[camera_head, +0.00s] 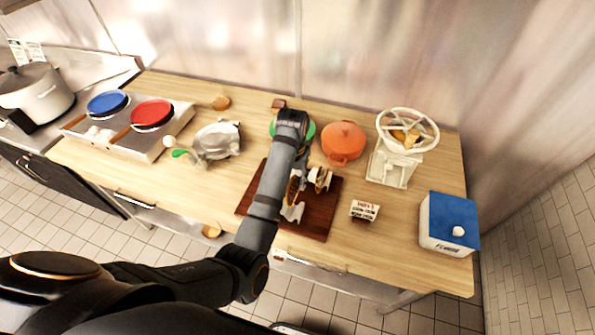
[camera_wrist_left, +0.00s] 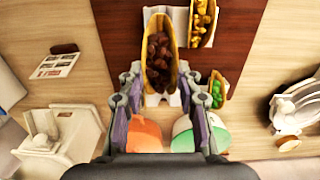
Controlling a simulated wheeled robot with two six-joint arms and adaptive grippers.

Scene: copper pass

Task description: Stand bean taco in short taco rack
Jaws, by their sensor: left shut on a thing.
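The bean taco (camera_wrist_left: 160,58), a yellow shell filled with dark beans, stands upright between the fingers of my left gripper (camera_wrist_left: 160,82) in the wrist view. The gripper is shut on it. White rack parts (camera_wrist_left: 178,16) show behind and beneath the taco; I cannot tell whether it touches them or sits in a slot. In the head view white rack parts (camera_head: 292,213) show on the brown board, and my left arm hides most of the gripper. My right gripper is not in view.
The brown board (camera_head: 318,222) lies on the wooden counter. A green-filled taco (camera_wrist_left: 218,92) is close to the gripper. An orange pot (camera_head: 343,142), a white wheeled press (camera_head: 391,168), a small card sign (camera_head: 364,210) and a blue-lidded box (camera_head: 449,226) stand to the right.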

